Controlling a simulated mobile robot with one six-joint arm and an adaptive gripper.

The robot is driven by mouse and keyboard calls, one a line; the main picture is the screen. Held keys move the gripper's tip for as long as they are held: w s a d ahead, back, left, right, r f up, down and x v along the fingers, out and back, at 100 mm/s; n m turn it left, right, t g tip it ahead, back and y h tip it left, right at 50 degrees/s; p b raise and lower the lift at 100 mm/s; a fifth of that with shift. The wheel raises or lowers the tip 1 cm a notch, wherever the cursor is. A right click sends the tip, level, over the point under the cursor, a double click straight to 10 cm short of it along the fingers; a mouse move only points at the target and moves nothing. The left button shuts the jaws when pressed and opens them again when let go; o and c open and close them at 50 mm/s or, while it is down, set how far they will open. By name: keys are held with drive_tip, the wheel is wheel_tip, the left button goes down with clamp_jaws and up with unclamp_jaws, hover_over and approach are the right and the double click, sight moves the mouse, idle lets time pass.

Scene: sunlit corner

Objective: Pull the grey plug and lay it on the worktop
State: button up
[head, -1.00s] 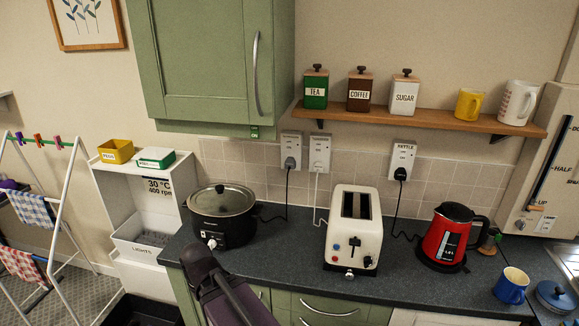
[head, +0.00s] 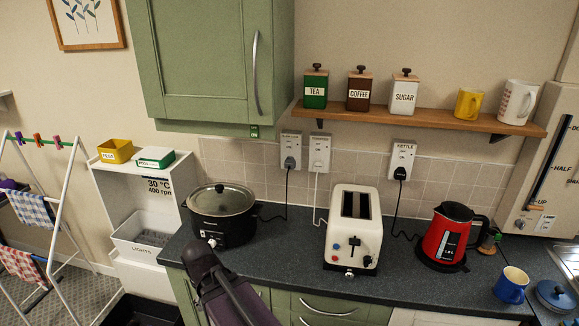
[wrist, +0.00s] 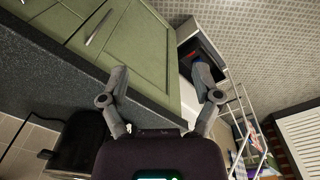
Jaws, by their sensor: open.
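The grey plug (head: 289,162) sits in the left wall socket, and its dark cord hangs down toward the slow cooker. The worktop (head: 290,250) is dark speckled grey and runs along the wall below the sockets; its edge also shows in the wrist view (wrist: 70,85). My gripper (wrist: 160,80) is open and empty in the wrist view, its fingers spread in front of the green cupboard fronts. The plug is not seen in the wrist view. In the head view only my arm shows at the lower left of the worktop, apart from the plug.
A white plug (head: 318,167) and a black plug (head: 401,173) sit in neighbouring sockets. The slow cooker (head: 222,220), toaster (head: 352,235) and red kettle (head: 450,238) stand on the worktop. Free worktop lies between slow cooker and toaster. A shelf (head: 420,117) runs above.

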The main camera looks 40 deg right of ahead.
drive_tip(key=w+d+t+h+b, duration=0.15)
drive_tip(key=w+d+h, duration=0.25)
drive_tip(key=w+d, duration=0.45)
drive_tip(key=n+t+h+b, duration=0.4)
drive_tip(key=n+t+h, duration=0.3)
drive_tip(key=t+h, duration=0.2)
approach(289, 166)
drive_tip(key=shift+w+d+f+n+t, duration=0.1)
drive_tip(key=shift+w+d+n+t, duration=0.4)
drive_tip(key=shift+d+n, duration=0.25)
drive_tip(key=shift+w+d, duration=0.1)
drive_tip(key=shift+w, duration=0.05)
drive_tip(key=shift+x, duration=4.4)
drive_tip(key=shift+d, duration=0.1)
drive_tip(key=shift+f, duration=0.1)
